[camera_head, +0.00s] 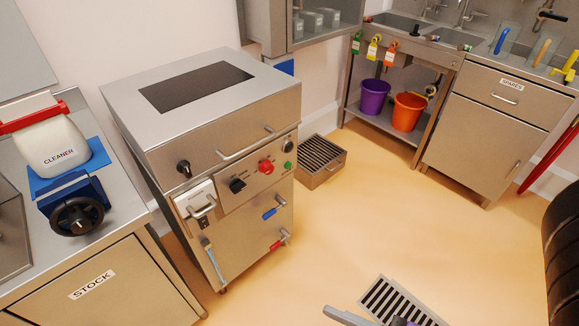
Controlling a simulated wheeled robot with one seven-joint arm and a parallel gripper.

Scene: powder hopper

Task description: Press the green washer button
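The washer (215,130) is a steel cabinet left of the middle, with a dark panel in its top. A small green button (288,165) sits low at the right end of its sloped control strip. A red button (265,166) is just left of it, a black knob (237,185) is further left, and another dark round control (288,146) is above the green one. Nothing covers the green button. I cannot see whether it is pressed in. My gripper's fingertips do not show in this view.
Handles with blue (269,213) and red (279,243) grips stick out of the washer's front. A slatted floor box (321,161) stands right of it. A grey-purple shape (346,317) crosses the bottom edge near a floor grate (385,300). Open floor lies before the washer.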

